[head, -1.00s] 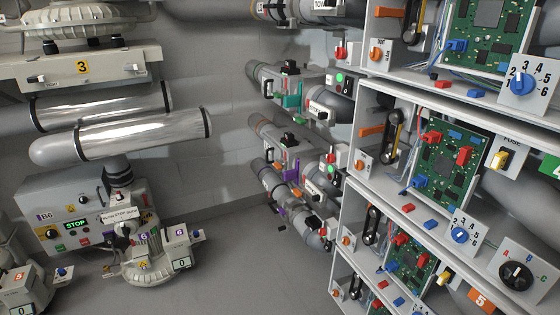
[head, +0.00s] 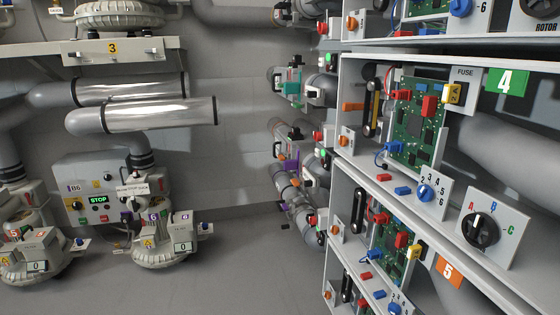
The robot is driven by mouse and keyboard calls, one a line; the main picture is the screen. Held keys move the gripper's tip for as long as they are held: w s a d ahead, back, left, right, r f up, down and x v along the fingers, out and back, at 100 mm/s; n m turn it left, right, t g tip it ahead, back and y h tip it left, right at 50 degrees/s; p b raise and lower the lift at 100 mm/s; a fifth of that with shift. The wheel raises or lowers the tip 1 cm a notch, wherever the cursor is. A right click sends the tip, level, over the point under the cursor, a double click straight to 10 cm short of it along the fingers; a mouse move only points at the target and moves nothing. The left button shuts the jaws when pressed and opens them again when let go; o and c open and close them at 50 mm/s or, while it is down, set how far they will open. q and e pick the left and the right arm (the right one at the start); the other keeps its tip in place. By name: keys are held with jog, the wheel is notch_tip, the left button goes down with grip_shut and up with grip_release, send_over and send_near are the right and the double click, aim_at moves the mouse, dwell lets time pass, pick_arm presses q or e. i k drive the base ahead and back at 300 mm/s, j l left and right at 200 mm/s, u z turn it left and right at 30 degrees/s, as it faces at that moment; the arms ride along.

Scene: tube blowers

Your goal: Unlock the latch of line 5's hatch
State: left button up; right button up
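Neither of my grippers is in view. An orange plate marked 5 (head: 450,271) is on the edge of a shelf at the lower right. Pipe fittings with small knobs and levers line the back wall, left of the shelves: an upper group with a teal part (head: 293,88) and a lower group with a purple part (head: 291,162). They are too small to tell which carries line 5's hatch or how its latch stands.
The shelf rack at right holds a green circuit board (head: 418,125), a rotary dial (head: 481,231) and a green plate marked 4 (head: 507,82). A blower marked 6 (head: 165,240) and a control box (head: 95,200) stand at left. Grey floor (head: 240,265) between is clear.

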aim_at(282, 156)
jog(key=i+j, duration=0.4)
jog(key=i+j+z, duration=0.15)
jog(key=i+j, duration=0.25)
jog(key=j, duration=0.15)
jog(key=i+j, duration=0.4)
jog(key=j+z, duration=0.05)
jog(key=j, duration=0.05)
